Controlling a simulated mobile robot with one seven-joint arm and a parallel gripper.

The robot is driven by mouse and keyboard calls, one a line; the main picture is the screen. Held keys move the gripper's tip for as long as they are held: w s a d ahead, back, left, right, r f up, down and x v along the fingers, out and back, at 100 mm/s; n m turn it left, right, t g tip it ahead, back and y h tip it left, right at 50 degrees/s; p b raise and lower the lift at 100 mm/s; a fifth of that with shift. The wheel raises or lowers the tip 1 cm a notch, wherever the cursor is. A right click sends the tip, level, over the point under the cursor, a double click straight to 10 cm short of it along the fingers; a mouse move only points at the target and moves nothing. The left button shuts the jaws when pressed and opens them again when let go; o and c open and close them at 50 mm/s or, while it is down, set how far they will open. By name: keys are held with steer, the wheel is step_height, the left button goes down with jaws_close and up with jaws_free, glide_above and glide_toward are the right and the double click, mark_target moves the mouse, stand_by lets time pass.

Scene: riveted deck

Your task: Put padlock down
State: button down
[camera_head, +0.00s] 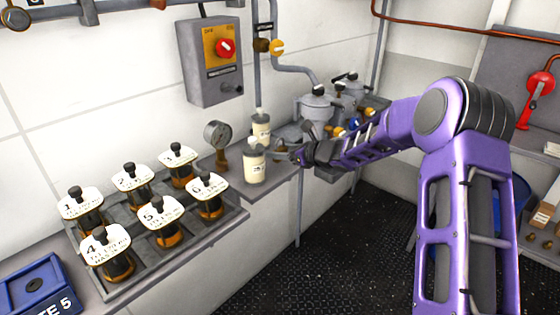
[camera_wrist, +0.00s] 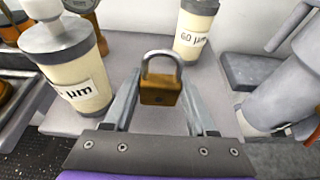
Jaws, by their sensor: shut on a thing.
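A brass padlock (camera_wrist: 160,90) with a grey steel shackle shows in the middle of the wrist view. It is upright, with its shackle up. My gripper (camera_wrist: 158,98) is shut on it, one finger on each side of the brass body. Below and behind the padlock is a grey shelf (camera_wrist: 125,50); I cannot tell whether the padlock touches it. In the head view my gripper (camera_head: 284,154) is at the shelf beside the cream canisters. The padlock is too small or hidden to make out there.
A cream canister (camera_wrist: 70,75) stands close on the left in the wrist view, and another marked 60 µm (camera_wrist: 193,28) stands behind. A metal housing (camera_wrist: 285,85) is on the right. Labelled jars fill a rack (camera_head: 190,248). A gauge (camera_head: 217,136) stands by the wall.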

steer(key=shift+f, duration=1.35)
steer(key=shift+f, duration=0.1)
steer(key=shift+f, duration=0.15)
steer(key=shift+c, duration=1)
jaws_free()
steer(key=shift+s+d+r, duration=0.1)
steer(key=shift+d+r, duration=0.05)
steer(key=shift+r, duration=0.15)
steer(key=v, duration=1.1)
steer(key=shift+s+d, duration=0.2)
steer(key=shift+d, duration=0.05)
steer(key=shift+r, duration=0.15)
